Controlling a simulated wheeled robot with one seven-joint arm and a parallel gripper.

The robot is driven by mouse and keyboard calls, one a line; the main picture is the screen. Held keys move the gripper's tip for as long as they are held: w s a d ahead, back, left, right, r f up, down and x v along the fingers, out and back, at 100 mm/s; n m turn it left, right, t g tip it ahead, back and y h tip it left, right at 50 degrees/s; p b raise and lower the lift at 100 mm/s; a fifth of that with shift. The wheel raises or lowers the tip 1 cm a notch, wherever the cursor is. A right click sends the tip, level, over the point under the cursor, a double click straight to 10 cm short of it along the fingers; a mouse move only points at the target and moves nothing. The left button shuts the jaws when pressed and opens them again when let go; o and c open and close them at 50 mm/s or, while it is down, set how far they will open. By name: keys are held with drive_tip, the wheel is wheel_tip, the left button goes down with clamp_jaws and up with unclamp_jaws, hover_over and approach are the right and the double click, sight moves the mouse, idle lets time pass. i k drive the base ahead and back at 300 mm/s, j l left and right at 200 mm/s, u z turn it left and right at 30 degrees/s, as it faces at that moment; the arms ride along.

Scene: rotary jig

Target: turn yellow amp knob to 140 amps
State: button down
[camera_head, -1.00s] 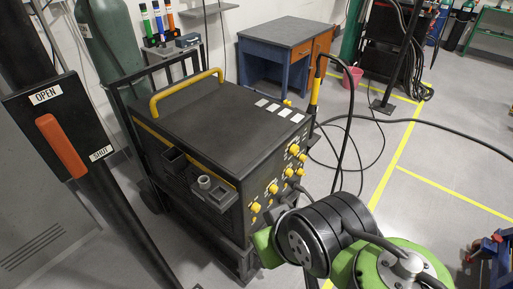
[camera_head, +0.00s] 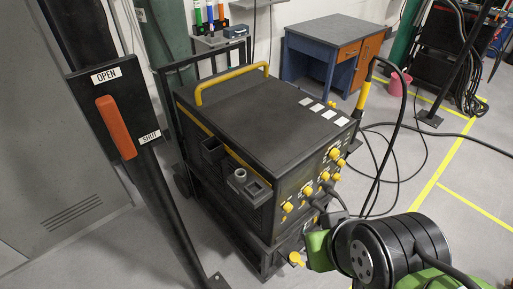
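A black welding machine (camera_head: 262,112) stands in the middle of the picture. Its front panel faces right and carries several yellow knobs, including an upper one (camera_head: 335,153), a middle one (camera_head: 307,190) and a lower left one (camera_head: 287,207). The panel labels are too small to read, so I cannot tell which is the amp knob or where it points. My green and black arm is at the lower right, in front of the panel's lower right side. My gripper's fingers do not show.
A black post with an orange lever (camera_head: 116,127) marked OPEN and SHUT stands at the left. Black cables loop on the floor right of the machine. A blue desk (camera_head: 305,67) and a pink bucket (camera_head: 399,82) are behind. Open floor lies at the right.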

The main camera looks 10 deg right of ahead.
sight(333, 155)
drive_tip(key=l+u, duration=1)
drive_tip(key=l, duration=0.15)
drive_tip(key=k, duration=0.05)
